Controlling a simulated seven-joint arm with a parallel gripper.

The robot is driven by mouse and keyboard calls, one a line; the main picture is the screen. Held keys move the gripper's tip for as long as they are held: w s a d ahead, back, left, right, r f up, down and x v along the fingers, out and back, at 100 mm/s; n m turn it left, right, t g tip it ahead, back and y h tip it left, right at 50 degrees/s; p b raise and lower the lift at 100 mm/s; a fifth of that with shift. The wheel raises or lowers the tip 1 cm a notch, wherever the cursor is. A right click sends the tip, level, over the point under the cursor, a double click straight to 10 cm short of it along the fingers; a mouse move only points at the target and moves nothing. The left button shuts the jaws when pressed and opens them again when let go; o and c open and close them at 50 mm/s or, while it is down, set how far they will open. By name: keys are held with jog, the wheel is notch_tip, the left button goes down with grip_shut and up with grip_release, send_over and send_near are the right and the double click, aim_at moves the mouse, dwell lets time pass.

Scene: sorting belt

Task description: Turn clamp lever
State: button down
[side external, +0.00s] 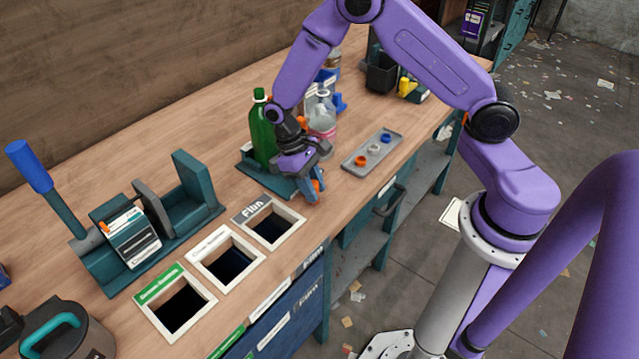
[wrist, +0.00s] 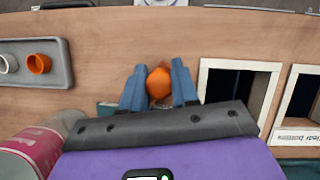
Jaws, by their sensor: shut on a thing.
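The clamp lever (side external: 50,195) is a teal rod with a blue grip, standing tilted up to the left at the left end of the teal clamp fixture (side external: 195,195). A dark block with white labels sits in the fixture. My gripper (side external: 314,190) is well to the right of the lever, low beside the openings in the bench. In the wrist view my gripper (wrist: 158,88) has its blue fingers shut on a small round orange piece (wrist: 159,82). The lever is not visible in the wrist view.
A green bottle (side external: 262,130) and clear bottles stand behind my gripper. A grey tray (side external: 350,163) of small caps lies to the right. Framed bin openings (side external: 208,243) line the front edge. A dark jug (side external: 68,335) stands at the lower left.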

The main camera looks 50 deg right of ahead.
jog(key=a+m, duration=0.1)
jog(key=w+m+y, duration=0.1)
jog(key=shift+w+a+m, duration=0.25)
jog(key=shift+a+m, duration=0.15)
jog(key=w+a+m+y, duration=0.1)
jog(key=w+m, duration=0.1)
jog(key=shift+a+m, duration=0.15)
jog(key=shift+m, duration=0.25)
jog(key=w+m, duration=0.1)
jog(key=m, duration=0.1)
jog(key=w+a+m+y, duration=0.1)
jog(key=w, duration=0.1)
jog(key=shift+m+t+y, duration=0.3)
jog(key=shift+m, duration=0.1)
jog(key=shift+w+m+t, duration=0.4)
jog(key=shift+w+m, duration=0.35)
jog(key=shift+m, duration=0.25)
jog(key=shift+w, duration=0.1)
jog(key=c, duration=0.8)
grip_release()
jog(key=shift+c, duration=0.2)
jog(key=shift+r, duration=0.15)
